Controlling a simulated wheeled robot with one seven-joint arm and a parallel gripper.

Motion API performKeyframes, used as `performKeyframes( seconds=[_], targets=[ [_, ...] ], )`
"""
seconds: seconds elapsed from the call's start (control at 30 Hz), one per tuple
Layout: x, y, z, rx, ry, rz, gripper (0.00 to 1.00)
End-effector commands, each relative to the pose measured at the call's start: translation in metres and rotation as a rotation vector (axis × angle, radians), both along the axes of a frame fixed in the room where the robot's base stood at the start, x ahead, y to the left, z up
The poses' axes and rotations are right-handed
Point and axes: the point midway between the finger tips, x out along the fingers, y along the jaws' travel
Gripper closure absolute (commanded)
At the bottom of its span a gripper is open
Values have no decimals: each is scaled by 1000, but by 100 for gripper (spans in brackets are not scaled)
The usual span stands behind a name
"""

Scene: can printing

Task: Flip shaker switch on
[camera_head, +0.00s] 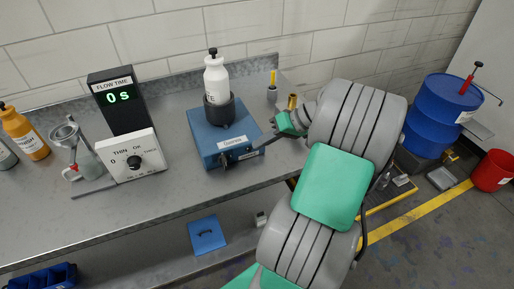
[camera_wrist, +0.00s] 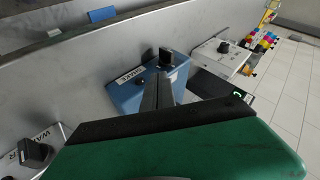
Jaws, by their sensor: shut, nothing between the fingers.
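The shaker is a blue box (camera_head: 213,130) on the steel bench in the head view, with a labelled front. A dark cup (camera_head: 218,112) on top holds an upright white bottle (camera_head: 215,75) with a black cap. In the wrist view a blue panel (camera_wrist: 129,94) has a white label and a black switch (camera_wrist: 166,56). My gripper (camera_head: 259,146) is at the right front of the shaker. In the wrist view its dark fingers (camera_wrist: 157,88) are together and empty, just below the switch in the picture. I cannot tell whether they touch the panel.
Left of the shaker stand a white dial panel (camera_head: 128,154), a black flow-time display (camera_head: 116,101) reading 0 s, a metal cup stand (camera_head: 71,150) and an orange bottle (camera_head: 23,133).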

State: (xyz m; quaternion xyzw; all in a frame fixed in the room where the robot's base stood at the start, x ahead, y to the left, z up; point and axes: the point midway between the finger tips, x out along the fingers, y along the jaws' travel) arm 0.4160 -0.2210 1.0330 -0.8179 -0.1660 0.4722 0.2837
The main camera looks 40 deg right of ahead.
Motion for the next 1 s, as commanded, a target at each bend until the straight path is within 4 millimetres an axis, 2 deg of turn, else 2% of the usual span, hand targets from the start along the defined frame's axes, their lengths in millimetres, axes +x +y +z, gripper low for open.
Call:
performKeyframes(
  seconds=[0.1,0.17,0.2,0.3,0.4,0.5,0.6,1.0],
  targets=[
    [26,58,10,-121,80,56,100],
    [31,97,14,-212,127,81,100],
    [29,124,17,-278,151,96,100],
    [8,178,23,-435,187,111,100],
    [-23,208,26,-557,189,106,100],
    [-50,220,26,-632,178,94,100],
    [-64,223,25,-666,170,83,100],
    [-67,221,23,-674,173,75,100]
  ],
)
